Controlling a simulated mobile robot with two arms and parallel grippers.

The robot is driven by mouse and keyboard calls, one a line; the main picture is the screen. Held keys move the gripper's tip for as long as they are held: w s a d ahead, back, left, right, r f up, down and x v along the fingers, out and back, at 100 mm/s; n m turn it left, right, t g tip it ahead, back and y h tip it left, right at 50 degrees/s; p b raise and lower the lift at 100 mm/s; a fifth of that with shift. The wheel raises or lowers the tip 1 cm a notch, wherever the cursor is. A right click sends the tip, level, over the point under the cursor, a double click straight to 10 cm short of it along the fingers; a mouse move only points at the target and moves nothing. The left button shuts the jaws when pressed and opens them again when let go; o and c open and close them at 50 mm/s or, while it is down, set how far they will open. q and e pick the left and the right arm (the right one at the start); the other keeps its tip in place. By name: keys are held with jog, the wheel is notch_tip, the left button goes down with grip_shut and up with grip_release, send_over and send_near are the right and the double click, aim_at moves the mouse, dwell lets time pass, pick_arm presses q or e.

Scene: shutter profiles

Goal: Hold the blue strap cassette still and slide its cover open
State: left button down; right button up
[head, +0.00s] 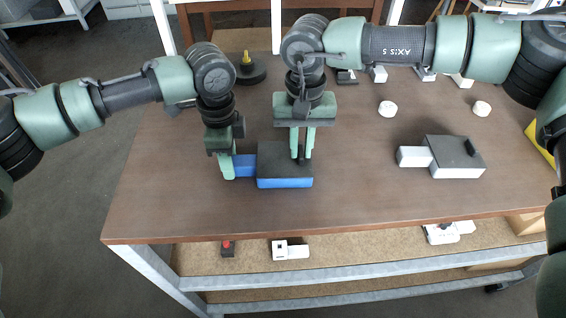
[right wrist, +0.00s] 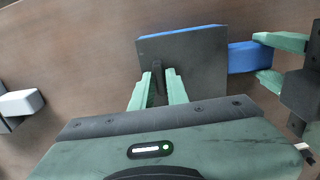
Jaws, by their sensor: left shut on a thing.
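The blue strap cassette (head: 285,183) lies on the table with a dark grey cover (head: 270,158) on top and a narrower blue end block on its left. In the right wrist view the end block (right wrist: 243,58) shows at the right. My left gripper (head: 228,168) is shut on this blue end block. My right gripper (head: 302,152) points down over the cover. Its fingers stand open on either side of the black upright tab (right wrist: 157,84) on the cover. I cannot tell whether either finger touches the tab.
A white cassette (head: 460,173) with a grey cover lies to the right. Two white round pieces (head: 387,108) (head: 481,108) and a black round object (head: 250,72) are farther back. The table front is clear. Small items lie on the shelf below (head: 350,256).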

grip_shut()
jog(key=shift+s+d, duration=0.1)
jog(key=shift+d, duration=2.2)
jog(key=shift+s+d, duration=0.1)
jog(key=shift+d, duration=1.85)
jog(key=shift+d, duration=1.15)
pick_arm(q)
jog(key=shift+a, duration=0.1)
pick_arm(e)
jog(key=o, duration=0.5)
grip_release()
jog(key=shift+o, duration=0.2)
jog(key=shift+s, duration=0.1)
